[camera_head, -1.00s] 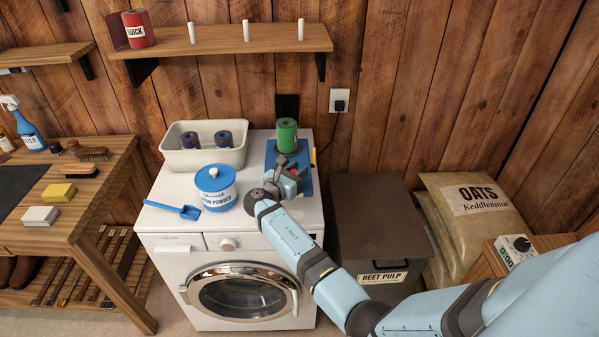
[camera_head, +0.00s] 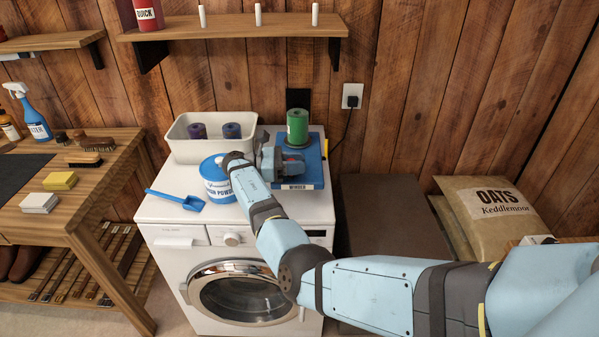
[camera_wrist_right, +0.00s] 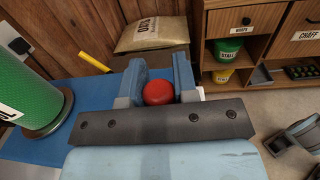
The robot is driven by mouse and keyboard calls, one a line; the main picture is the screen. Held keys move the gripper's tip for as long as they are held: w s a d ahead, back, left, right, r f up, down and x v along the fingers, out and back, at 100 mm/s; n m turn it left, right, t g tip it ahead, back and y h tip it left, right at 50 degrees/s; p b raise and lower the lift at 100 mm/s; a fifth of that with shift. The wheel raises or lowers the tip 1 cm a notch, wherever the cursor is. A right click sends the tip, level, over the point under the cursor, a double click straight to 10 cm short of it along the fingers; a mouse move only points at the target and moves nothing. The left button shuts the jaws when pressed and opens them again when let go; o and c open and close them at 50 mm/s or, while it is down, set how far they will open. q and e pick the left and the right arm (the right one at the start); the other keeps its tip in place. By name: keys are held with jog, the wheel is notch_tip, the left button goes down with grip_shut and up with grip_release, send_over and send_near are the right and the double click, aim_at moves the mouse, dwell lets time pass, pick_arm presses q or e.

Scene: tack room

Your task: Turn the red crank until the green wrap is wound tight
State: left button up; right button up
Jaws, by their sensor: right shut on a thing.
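The green wrap (camera_head: 297,127) stands upright as a roll on the blue winder (camera_head: 312,169), which sits on top of the washing machine. It also shows at the left of the right wrist view (camera_wrist_right: 28,95). The red crank's knob (camera_wrist_right: 158,92) is between the jaws of my right gripper (camera_wrist_right: 158,88), which is shut on it. In the head view my right gripper (camera_head: 281,161) is just in front and left of the wrap and hides most of the crank. How tight the wrap is cannot be told. My left gripper is not in view.
A blue-lidded powder tub (camera_head: 217,181) stands close beside my right wrist, with a blue scoop (camera_head: 176,200) to its left. A white bin (camera_head: 183,149) with two rolls is behind. A dark feed box (camera_head: 380,220) is right of the washing machine (camera_head: 170,259).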

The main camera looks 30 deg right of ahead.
jog(key=shift+w+a+f+m+g+y+b, duration=0.15)
jog(key=shift+m+g+y+b, duration=0.25)
jog(key=shift+g+b, duration=0.4)
jog(key=shift+r, duration=0.2)
jog(key=o, duration=0.9)
jog(key=shift+o, duration=0.2)
jog(key=shift+r, duration=0.5)
notch_tip(320, 180, up, 19)
jog(key=p, duration=0.1)
